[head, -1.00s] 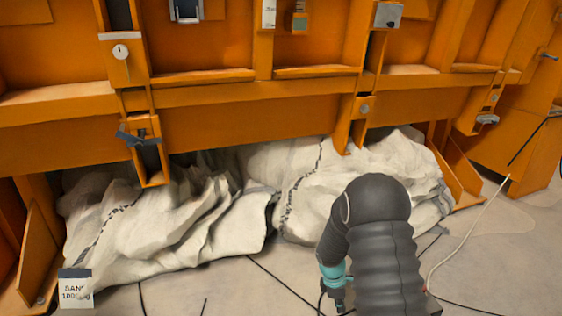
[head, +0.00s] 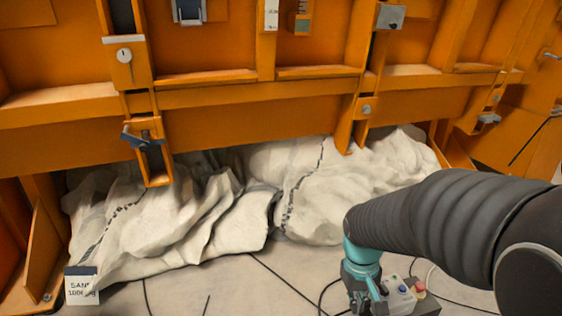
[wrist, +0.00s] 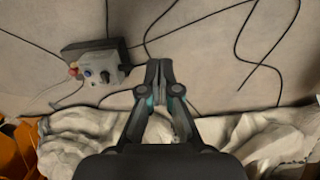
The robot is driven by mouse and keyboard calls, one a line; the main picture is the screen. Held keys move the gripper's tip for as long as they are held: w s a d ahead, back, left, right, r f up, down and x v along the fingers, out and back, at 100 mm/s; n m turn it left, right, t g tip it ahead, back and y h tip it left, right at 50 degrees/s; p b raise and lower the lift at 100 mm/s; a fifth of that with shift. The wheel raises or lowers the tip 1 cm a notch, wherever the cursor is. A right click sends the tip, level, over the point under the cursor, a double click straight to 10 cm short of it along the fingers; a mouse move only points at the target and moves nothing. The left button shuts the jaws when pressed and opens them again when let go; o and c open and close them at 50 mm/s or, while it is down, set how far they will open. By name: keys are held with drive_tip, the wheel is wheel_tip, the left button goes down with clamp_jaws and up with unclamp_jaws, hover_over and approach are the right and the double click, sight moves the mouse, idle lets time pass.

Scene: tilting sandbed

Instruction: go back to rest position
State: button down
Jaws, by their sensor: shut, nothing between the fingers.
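My gripper (wrist: 158,85) is shut and empty in the wrist view, its two fingers meeting above the pale floor. In the head view my gripper (head: 372,303) shows at the lower right, below the teal wrist part of my dark arm. It points down beside a grey control box (head: 408,294) with a red button. The control box also shows in the wrist view (wrist: 94,62), left of the fingers and apart from them. The fingertips are partly cut off or blurred in the head view.
The orange sandbed frame (head: 240,122) spans the back. White sacks (head: 160,225) lie crumpled under it. A white label card (head: 82,287) stands at the lower left. Thin black cables (wrist: 200,22) cross the floor. The floor at the middle front is otherwise clear.

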drive_tip(key=s+r+m+t+p, duration=0.1)
drive_tip(key=s+r+t, duration=0.1)
drive_tip(key=s+r, duration=0.4)
drive_tip(key=s+r+m+t+p, duration=0.1)
drive_tip(key=s+r, duration=0.4)
drive_tip(key=r, duration=0.6)
drive_tip(key=a+t+p, duration=0.1)
drive_tip(key=t, duration=0.1)
drive_tip(key=shift+s+r+t+y, duration=0.2)
drive_tip(key=shift+s+t+y, duration=0.1)
drive_tip(key=shift+s+y, duration=0.1)
